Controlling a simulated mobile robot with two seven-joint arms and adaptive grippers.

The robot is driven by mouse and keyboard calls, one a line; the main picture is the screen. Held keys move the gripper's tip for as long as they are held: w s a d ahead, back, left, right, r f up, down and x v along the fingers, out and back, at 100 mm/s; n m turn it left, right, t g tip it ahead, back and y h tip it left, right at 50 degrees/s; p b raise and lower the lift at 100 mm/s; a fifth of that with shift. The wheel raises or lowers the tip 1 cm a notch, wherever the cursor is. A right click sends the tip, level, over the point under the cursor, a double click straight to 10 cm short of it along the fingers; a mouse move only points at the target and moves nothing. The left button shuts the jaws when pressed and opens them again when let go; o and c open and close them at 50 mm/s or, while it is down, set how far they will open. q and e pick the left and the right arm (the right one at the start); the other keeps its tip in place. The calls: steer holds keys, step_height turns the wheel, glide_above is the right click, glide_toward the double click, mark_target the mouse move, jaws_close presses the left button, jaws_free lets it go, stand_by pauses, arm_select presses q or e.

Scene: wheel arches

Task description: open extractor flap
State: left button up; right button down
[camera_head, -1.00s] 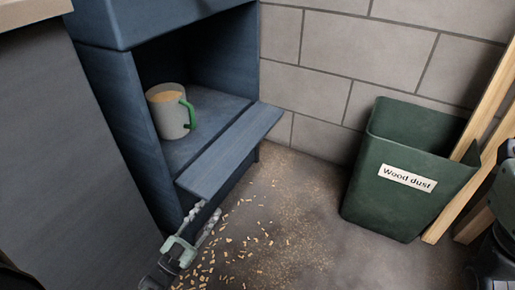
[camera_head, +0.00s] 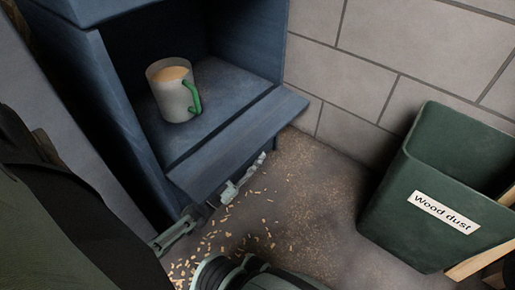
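The extractor flap (camera_head: 238,147) is a long blue board along the front lower edge of the blue extractor housing (camera_head: 125,125). It sticks outward, and the cavity above it is uncovered. A grey mug (camera_head: 172,97) with a green handle and a light brown fill stands upright inside. My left gripper (camera_head: 238,188) is low at the flap's front edge, partly hidden beneath it. Its metal parts run along that edge; whether they touch the flap is unclear. I cannot tell the finger opening. My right gripper is not in view.
A green bin (camera_head: 410,215) labelled "Wood dust" stands at the right, with wooden boards (camera_head: 480,262) beside it. Wood chips and dust lie on the floor (camera_head: 310,205). A block wall (camera_head: 400,50) closes the back. My own arm parts cover the lower left and bottom.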

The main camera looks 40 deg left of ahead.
arm_select(q)
steer(key=shift+x, duration=1.2)
jaws_close()
